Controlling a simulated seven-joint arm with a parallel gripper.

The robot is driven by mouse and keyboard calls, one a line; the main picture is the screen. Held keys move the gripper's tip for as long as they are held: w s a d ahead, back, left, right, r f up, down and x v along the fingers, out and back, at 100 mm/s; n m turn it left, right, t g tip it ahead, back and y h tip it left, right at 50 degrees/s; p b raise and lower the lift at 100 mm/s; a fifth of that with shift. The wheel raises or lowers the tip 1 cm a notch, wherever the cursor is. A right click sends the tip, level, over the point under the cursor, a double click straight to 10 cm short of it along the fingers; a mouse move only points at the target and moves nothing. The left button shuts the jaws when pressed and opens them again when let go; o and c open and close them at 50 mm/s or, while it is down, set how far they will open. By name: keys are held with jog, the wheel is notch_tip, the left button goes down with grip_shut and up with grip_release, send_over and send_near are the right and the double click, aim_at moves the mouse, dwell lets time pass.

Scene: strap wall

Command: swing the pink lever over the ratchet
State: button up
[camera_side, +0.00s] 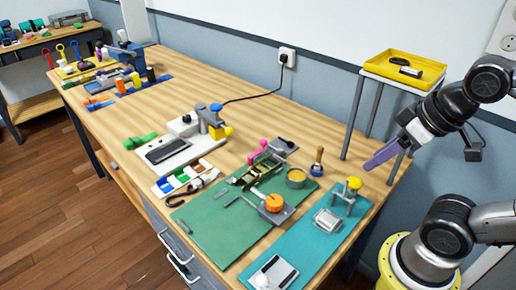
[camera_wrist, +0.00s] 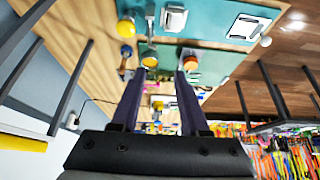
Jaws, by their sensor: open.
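The pink lever (camera_side: 256,153) is at the far edge of the green mat (camera_side: 214,222) in the side view. The dark ratchet (camera_side: 259,170) with its olive strap lies beside it on the mat. My gripper (camera_side: 370,166) is raised at the right, past the blue-green mat and well apart from the lever. Its purple fingers point down and left. In the wrist view my gripper (camera_wrist: 162,62) has its two fingers apart, with nothing held between them. The lever and ratchet are too small and partly covered to make out there.
A yellow-topped post (camera_side: 352,188) stands on the blue-green mat (camera_side: 304,256). A yellow tray (camera_side: 387,66) on a stand is close to my arm. A wooden-handled tool (camera_side: 318,160) stands nearby.

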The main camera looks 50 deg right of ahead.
jog(key=shift+w+r, duration=0.15)
jog(key=shift+r, duration=0.05)
jog(key=shift+c, duration=1.1)
jog(key=shift+t, duration=0.5)
jog(key=w+r, duration=0.1)
jog(key=r, duration=0.1)
jog(key=w+r, duration=0.1)
jog(key=w, duration=0.1)
jog(key=shift+r, duration=0.35)
grip_shut()
jog(key=w+d+r+m, duration=0.1)
jog(key=w+r, duration=0.2)
jog(key=w, duration=0.6)
jog(key=w+d+r+m, duration=0.1)
jog(key=w+r, duration=0.1)
jog(key=w, duration=0.8)
jog(key=w+d+f+g, duration=0.1)
jog(key=w+f, duration=0.2)
jog(key=w, duration=0.2)
jog(key=w+d+f, duration=0.1)
jog(key=w+f, duration=0.2)
jog(key=w, duration=0.3)
jog(key=w+d+f+g, duration=0.1)
jog(key=w+f, duration=0.3)
jog(key=f, duration=0.6)
jog(key=shift+f+g+h, duration=0.3)
jog(key=shift+g, duration=0.2)
jog(key=shift+w+d, duration=0.1)
